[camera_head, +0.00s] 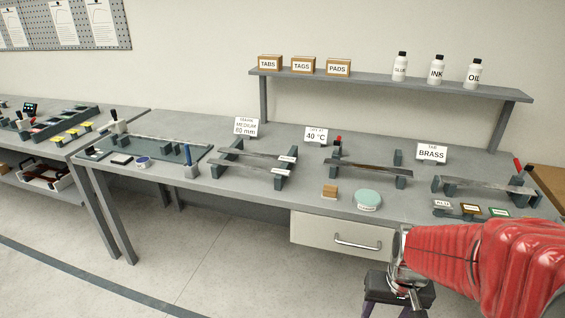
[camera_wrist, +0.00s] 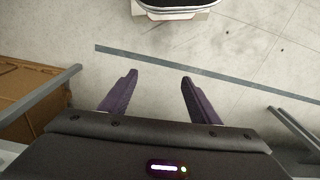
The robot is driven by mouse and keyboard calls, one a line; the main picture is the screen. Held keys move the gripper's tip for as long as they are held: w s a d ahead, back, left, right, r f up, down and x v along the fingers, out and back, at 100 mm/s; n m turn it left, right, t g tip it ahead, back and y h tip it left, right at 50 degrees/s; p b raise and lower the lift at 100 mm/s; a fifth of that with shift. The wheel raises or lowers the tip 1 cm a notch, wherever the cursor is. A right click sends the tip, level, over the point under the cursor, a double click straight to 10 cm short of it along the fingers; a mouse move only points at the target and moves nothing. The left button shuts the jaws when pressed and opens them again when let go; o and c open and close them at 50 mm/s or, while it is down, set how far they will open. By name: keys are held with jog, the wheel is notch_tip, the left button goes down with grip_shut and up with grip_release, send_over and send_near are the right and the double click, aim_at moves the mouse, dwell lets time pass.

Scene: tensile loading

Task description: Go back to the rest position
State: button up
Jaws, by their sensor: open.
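My gripper (camera_wrist: 159,88) is open and empty in the wrist view. Its two dark purple fingers stand apart with only the bare floor between them. In the head view my red arm reaches in from the lower right, and my gripper (camera_head: 392,300) hangs low in front of the bench drawer, cut off by the bottom edge. It touches nothing that I can see.
The grey workbench (camera_head: 230,200) carries metal bars on stands, a brass sign (camera_head: 431,152) and small blocks. The drawer (camera_head: 340,236) is shut. A shelf (camera_head: 400,83) holds boxes and bottles. The floor (camera_head: 200,270) is clear. A cardboard box (camera_wrist: 30,90) is at left.

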jog(key=s+a+r+n+t, duration=0.1)
jog(key=s+a+r+t, duration=0.1)
jog(key=r, duration=0.6)
jog(key=s+a+r+n+t, duration=0.1)
jog(key=s+a+r, duration=0.3)
jog(key=r, duration=0.4)
jog(key=shift+a+r+t, duration=0.4)
jog(key=shift+a+t, duration=0.3)
jog(key=shift+t, duration=0.2)
jog(key=shift+s, duration=0.1)
